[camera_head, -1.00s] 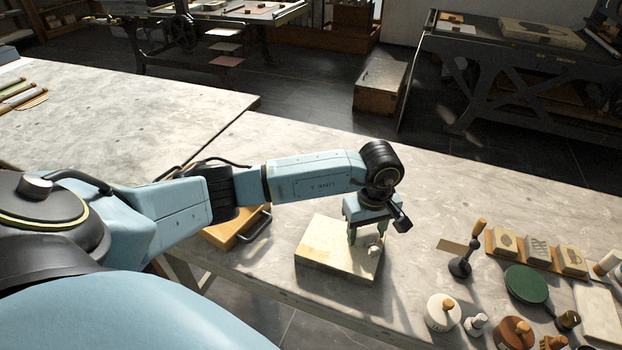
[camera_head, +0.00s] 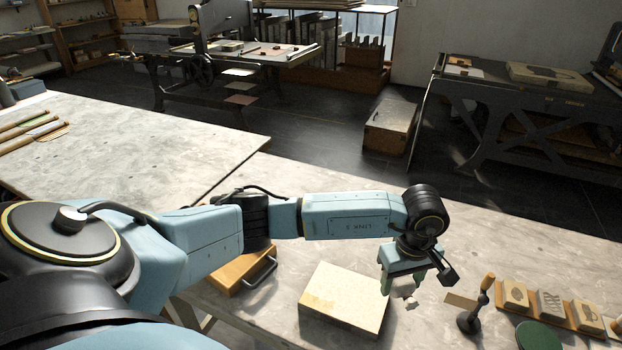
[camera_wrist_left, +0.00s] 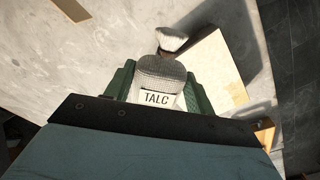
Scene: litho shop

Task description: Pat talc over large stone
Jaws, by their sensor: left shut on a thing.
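The large stone (camera_head: 345,298) is a pale cream block lying flat on the grey bench. In the left wrist view the stone (camera_wrist_left: 215,70) shows behind the talc item. My left gripper (camera_head: 403,284) is above the bench just right of the stone. It is shut on a grey mesh talc bag (camera_wrist_left: 160,72) with a white label reading TALC. In the head view the bag (camera_head: 404,287) is mostly hidden by the fingers. A white-bristled brush end (camera_wrist_left: 171,39) shows beyond the bag; I cannot tell whether it touches it. My right gripper is out of view.
A wooden-handled tool (camera_head: 477,303) stands to the right of the gripper. Bench behind the stone is clear.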

